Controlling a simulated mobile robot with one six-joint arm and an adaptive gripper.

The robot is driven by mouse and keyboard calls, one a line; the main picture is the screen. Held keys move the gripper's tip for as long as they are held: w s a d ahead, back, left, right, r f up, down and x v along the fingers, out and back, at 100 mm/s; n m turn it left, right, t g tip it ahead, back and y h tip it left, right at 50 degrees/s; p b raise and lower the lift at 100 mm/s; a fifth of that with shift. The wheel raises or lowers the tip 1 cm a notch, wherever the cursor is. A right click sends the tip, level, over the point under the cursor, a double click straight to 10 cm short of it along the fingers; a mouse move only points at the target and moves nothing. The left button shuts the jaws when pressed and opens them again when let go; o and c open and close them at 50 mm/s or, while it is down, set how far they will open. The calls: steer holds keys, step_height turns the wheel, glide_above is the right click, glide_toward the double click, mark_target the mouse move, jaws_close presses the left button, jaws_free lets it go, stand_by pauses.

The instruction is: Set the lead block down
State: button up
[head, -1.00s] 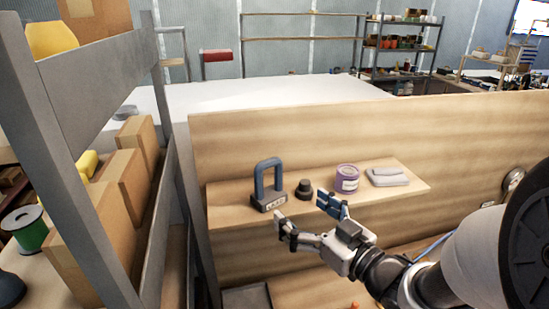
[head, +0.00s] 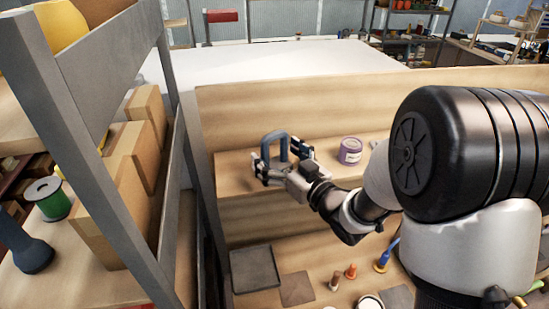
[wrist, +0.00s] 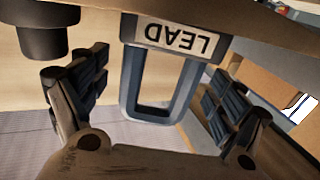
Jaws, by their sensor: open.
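The lead block (wrist: 180,38) has a blue-grey loop handle and a label reading LEAD, upside down in the wrist view. It stands on the wooden shelf (head: 235,184), its handle (head: 282,143) showing in the head view while my gripper hides most of its body. My gripper (head: 270,160) is open, with its fingers at either side of the handle. In the wrist view my gripper (wrist: 150,95) shows both padded fingers apart, the handle between them and clear of both pads.
A dark round knob-like object (wrist: 48,30) is close beside the left finger in the wrist view. A purple tin (head: 350,150) stands further right on the shelf. Below are a dark tray (head: 254,268), a brown square (head: 297,288) and small bottles (head: 351,271). A grey rack post (head: 190,120) rises at left.

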steer(key=shift+w+a, duration=0.35)
steer(key=shift+w, duration=0.05)
steer(key=shift+c, duration=0.6)
steer(key=c, duration=2)
steer(key=shift+r, duration=0.25)
jaws_close()
